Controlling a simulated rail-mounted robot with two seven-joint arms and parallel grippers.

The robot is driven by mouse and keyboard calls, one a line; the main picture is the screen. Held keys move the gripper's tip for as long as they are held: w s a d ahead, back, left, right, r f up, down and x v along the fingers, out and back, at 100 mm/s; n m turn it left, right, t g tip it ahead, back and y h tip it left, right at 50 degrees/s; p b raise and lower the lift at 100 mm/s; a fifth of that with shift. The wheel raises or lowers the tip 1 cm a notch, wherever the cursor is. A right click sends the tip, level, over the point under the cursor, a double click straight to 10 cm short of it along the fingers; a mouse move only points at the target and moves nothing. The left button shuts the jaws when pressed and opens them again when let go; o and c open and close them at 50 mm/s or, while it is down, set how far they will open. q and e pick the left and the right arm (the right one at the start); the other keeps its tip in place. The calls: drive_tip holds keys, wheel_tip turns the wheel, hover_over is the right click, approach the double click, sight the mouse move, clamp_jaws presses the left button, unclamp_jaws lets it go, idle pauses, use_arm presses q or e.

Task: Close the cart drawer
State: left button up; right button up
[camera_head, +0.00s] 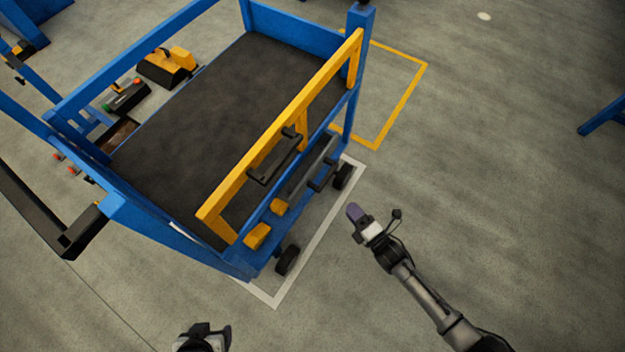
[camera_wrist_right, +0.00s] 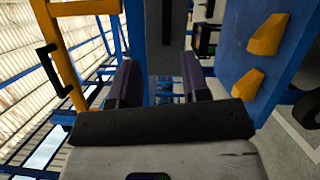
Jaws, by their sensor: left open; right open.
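The blue cart (camera_head: 178,235) has a dark deck (camera_head: 205,120) and a yellow front frame (camera_head: 280,130) with a black handle (camera_head: 275,160). Below the frame is a grey drawer-like part (camera_head: 308,166) with a black handle (camera_head: 323,176); how far it stands out is unclear. My right gripper (camera_head: 356,217) is right of the cart's front, apart from it. In the right wrist view its two fingers (camera_wrist_right: 161,78) are open and empty, facing the cart. The yellow frame (camera_wrist_right: 72,50) shows at left there. My left gripper (camera_head: 206,336) is at the bottom edge, partly cut off, away from the cart.
Yellow blocks (camera_head: 258,236) sit low on the cart front, above black wheels (camera_head: 287,260). White (camera_head: 318,247) and yellow (camera_head: 398,108) lines mark the floor. A black and yellow tool (camera_head: 167,67) lies behind the cart.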

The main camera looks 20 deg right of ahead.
sight(327, 176)
drive_tip(key=w+a+b, duration=0.1)
drive_tip(key=w+b, duration=0.1)
drive_tip(key=w, duration=0.2)
drive_tip(key=w+a+m+b, duration=0.1)
drive_tip(key=w+b, duration=0.1)
drive_tip(key=w, duration=0.2)
drive_tip(key=w+a+m+b, duration=0.1)
drive_tip(key=w+a, duration=0.1)
drive_tip(key=w, duration=0.3)
drive_tip(key=shift+f+h+b, duration=0.3)
drive_tip(key=shift+b, duration=0.1)
drive_tip(key=shift+w, duration=0.15)
drive_tip(key=c, duration=0.8)
